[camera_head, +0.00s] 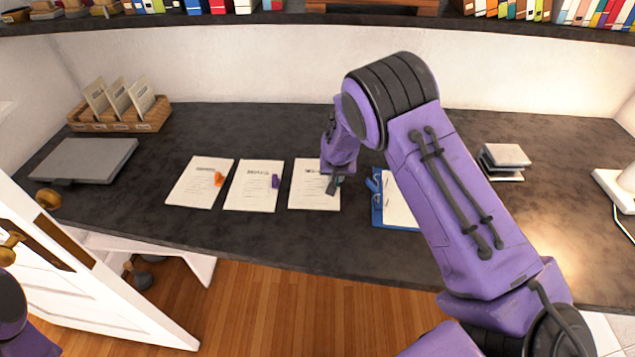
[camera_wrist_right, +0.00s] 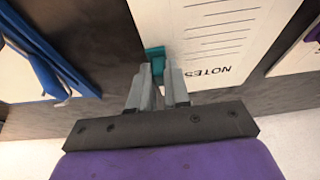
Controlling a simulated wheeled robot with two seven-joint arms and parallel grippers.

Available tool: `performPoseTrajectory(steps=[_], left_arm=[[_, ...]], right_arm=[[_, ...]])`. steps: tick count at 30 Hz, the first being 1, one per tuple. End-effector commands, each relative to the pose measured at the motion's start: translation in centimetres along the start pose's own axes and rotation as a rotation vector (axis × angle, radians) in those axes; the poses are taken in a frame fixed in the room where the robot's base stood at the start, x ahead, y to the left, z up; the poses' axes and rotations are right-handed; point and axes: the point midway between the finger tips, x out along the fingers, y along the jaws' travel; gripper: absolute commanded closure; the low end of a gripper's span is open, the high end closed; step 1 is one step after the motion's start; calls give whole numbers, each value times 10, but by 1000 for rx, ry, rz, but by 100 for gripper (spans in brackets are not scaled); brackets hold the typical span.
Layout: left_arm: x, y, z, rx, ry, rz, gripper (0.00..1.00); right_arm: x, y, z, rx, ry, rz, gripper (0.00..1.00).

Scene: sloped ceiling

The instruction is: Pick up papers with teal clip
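The papers with the teal clip (camera_head: 310,193) lie flat on the dark desk, third from the left in a row of clipped sheets. In the right wrist view, these papers (camera_wrist_right: 215,50) show a "NOTES" heading, and the teal clip (camera_wrist_right: 155,58) is at their edge. My right gripper (camera_head: 333,186) points down at the clip and partly hides it in the head view. Its fingers (camera_wrist_right: 161,72) have a narrow gap with the teal clip at their tips; whether they press on it is unclear. My left gripper is out of view.
Papers with an orange clip (camera_head: 195,190) and papers with a purple clip (camera_head: 250,193) lie to the left. A blue clipboard (camera_head: 378,215) is close on the right, partly behind my arm. A closed laptop (camera_head: 85,160), wooden organizer (camera_head: 120,122) and box stack (camera_head: 503,158) stand farther out.

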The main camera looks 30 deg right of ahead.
Motion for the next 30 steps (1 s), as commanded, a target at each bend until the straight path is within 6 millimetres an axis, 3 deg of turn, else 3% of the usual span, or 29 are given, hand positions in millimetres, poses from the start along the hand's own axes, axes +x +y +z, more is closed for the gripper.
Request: performPoseTrajectory(steps=[9,14,17,23,30], left_arm=[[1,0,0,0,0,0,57],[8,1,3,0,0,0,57],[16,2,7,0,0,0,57],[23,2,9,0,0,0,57],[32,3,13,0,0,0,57]], right_arm=[[1,0,2,0,-4,1,100],[-10,0,-4,1,-1,0,100],[-30,0,-10,0,1,-1,100],[-98,17,8,1,3,-2,100],[-149,40,53,1,1,-1,100]])
